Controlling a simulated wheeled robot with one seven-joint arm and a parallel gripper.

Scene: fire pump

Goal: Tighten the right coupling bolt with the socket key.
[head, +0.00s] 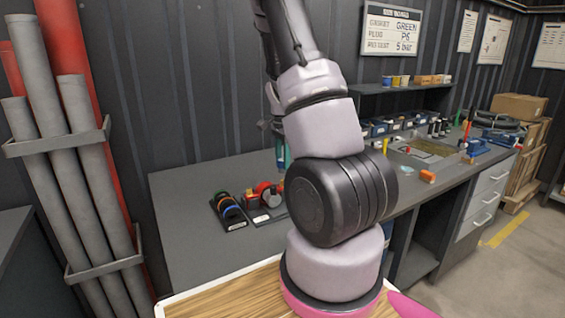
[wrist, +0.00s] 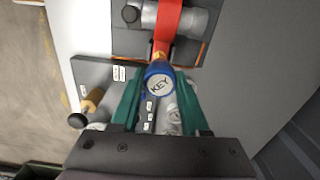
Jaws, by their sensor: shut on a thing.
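The socket key shows in the wrist view as a round blue cap (wrist: 159,87) marked KEY. My gripper (wrist: 160,100) has green fingers on either side of the key and is shut on it. Just beyond the cap is a red part (wrist: 172,28) between grey cylindrical pipe pieces (wrist: 197,20) on a dark base. I cannot make out the right coupling bolt, nor whether the key touches anything. In the head view the red and grey pump assembly (head: 268,196) sits on the bench, left of my arm, which hides most of my gripper.
A dark tray with coloured rings (head: 229,209) lies left of the pump. Grey pipes (head: 60,130) stand far left.

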